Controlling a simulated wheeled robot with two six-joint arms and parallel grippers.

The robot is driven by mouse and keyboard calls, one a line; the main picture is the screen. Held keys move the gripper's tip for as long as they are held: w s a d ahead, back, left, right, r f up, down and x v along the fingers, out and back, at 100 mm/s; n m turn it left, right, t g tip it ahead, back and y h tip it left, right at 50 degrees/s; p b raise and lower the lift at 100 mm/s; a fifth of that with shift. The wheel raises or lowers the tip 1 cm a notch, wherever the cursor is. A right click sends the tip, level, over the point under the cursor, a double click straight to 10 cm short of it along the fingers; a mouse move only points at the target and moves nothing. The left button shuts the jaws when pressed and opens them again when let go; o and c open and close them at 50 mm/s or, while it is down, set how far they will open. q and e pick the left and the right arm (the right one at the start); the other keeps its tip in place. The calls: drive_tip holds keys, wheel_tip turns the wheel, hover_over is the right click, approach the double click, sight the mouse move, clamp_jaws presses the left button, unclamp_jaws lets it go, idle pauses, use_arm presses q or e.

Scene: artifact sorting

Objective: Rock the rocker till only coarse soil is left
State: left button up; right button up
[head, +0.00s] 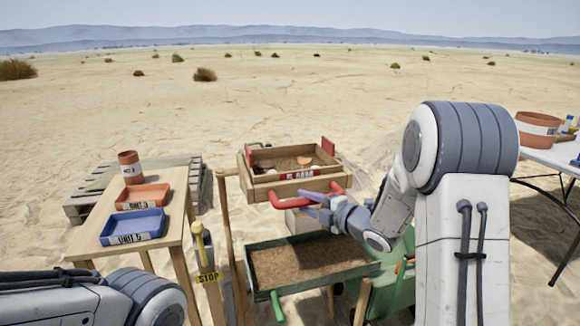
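The rocker is a wooden sieve box (262,190) with a "5 MM" label, standing at the middle of the view. Brown soil (285,162) with a few orange and pale pieces lies in it. A red handle (283,204) sticks out at its near side. My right gripper (306,202) is at this handle, its two fingers spread apart with the bar near or between them; my gripper hides part of the bar. A lower tray (262,296) with green edges holds fine brown soil below the sieve. My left gripper is out of view; only my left arm shows.
A wooden table (176,222) at left bears a red tray (142,197), a blue tray (133,227) and a terracotta pot (130,166). A green barrow (392,292) is at right, partly hidden by my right arm.

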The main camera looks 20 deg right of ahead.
drive_tip(key=shift+s, duration=0.1)
drive_tip(key=v, duration=0.8)
idle(0.3)
drive_tip(key=shift+a+f, duration=0.1)
drive_tip(key=shift+f, duration=0.1)
